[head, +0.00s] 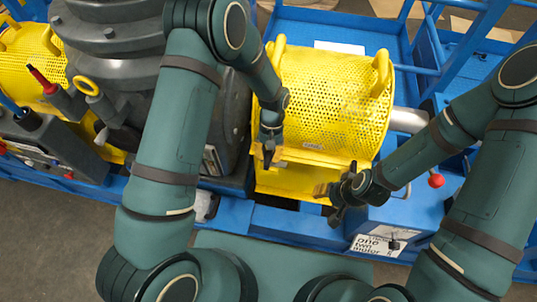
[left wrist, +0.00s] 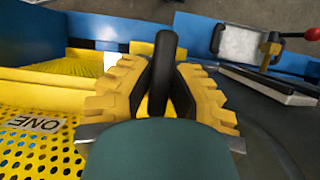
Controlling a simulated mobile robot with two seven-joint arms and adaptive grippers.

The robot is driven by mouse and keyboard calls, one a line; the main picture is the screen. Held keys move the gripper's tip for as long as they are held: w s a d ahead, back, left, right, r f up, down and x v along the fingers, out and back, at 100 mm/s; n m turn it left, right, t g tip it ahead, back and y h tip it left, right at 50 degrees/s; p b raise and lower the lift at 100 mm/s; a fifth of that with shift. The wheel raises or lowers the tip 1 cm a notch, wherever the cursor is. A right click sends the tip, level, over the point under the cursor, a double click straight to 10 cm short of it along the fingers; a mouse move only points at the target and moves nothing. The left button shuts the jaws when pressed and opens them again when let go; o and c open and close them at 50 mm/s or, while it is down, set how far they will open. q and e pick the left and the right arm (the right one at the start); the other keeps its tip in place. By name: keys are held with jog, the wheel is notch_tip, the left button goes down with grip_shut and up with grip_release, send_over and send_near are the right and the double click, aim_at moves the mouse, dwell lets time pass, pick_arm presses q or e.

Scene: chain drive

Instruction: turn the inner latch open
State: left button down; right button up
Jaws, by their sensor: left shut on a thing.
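The inner latch shows in the left wrist view as an upright black lever (left wrist: 165,68) between my left gripper's yellow finger pads. My left gripper (left wrist: 163,92) is shut on it. In the head view my left gripper (head: 268,152) is at the lower left front of the perforated yellow guard (head: 335,90), and the latch is too small and covered to make out. My right gripper (head: 334,198) is by the guard's lower right front edge. Whether it is open, or what is between its fingers, is unclear.
A blue frame (head: 285,222) runs below the guard. A large dark grey machine (head: 125,65) stands to the left. A grey shaft (head: 408,119) leaves the guard at right, near a red-knobbed lever (head: 436,181). Two yellow handles, including one (head: 381,72), rise from the guard.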

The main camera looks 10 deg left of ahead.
pick_arm(q)
jog(key=shift+s, duration=0.1)
dwell(0.4)
jog(key=c, duration=0.9)
grip_release()
jog(key=v, duration=1.2)
